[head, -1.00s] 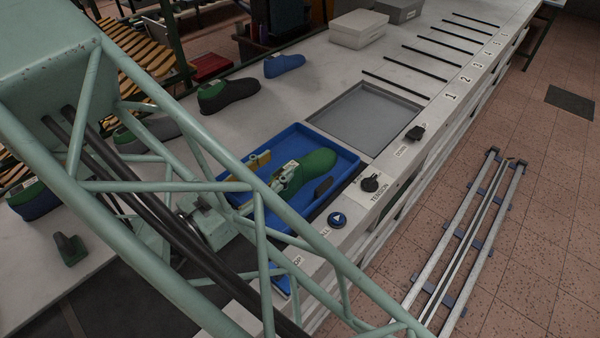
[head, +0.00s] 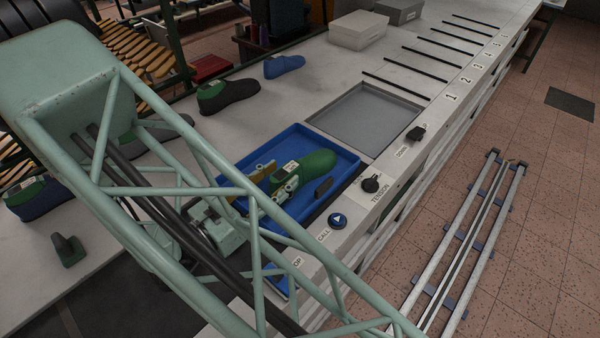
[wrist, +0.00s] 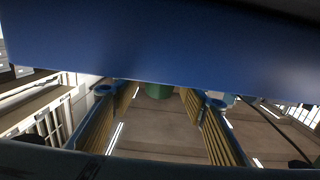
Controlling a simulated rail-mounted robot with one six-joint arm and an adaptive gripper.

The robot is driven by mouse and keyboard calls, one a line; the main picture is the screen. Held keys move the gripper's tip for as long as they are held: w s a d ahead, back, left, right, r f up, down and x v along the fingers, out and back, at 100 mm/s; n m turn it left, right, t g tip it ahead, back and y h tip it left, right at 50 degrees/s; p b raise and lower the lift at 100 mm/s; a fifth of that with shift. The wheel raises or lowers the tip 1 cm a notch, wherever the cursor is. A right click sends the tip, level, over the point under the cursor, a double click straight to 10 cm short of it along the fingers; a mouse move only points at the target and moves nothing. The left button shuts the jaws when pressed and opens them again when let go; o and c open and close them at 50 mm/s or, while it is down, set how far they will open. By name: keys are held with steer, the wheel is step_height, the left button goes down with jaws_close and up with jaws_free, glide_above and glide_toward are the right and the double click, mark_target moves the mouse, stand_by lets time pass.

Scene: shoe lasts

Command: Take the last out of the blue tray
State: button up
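The green last (head: 316,163) lies in the blue tray (head: 345,157), with a white label near its left end. My gripper (head: 274,178) is at the left end of the last, low over the tray. One brass-coloured finger shows on the far side; grey linkage shows on the near side. My arm's lattice hides part of it. In the wrist view the two ribbed fingers of my gripper (wrist: 160,112) stand apart, with a bit of green (wrist: 159,91) between them and gaps on both sides. A blue surface fills the top of that view.
An empty grey tray (head: 365,118) adjoins to the right. A tension knob (head: 371,184) and a call button (head: 337,220) sit along the front edge.

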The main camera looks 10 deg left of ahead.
mark_target(297, 163)
steer(key=shift+w, duration=0.1)
steer(key=shift+b+x, duration=0.3)
steer(key=shift+x, duration=2.5)
jaws_close()
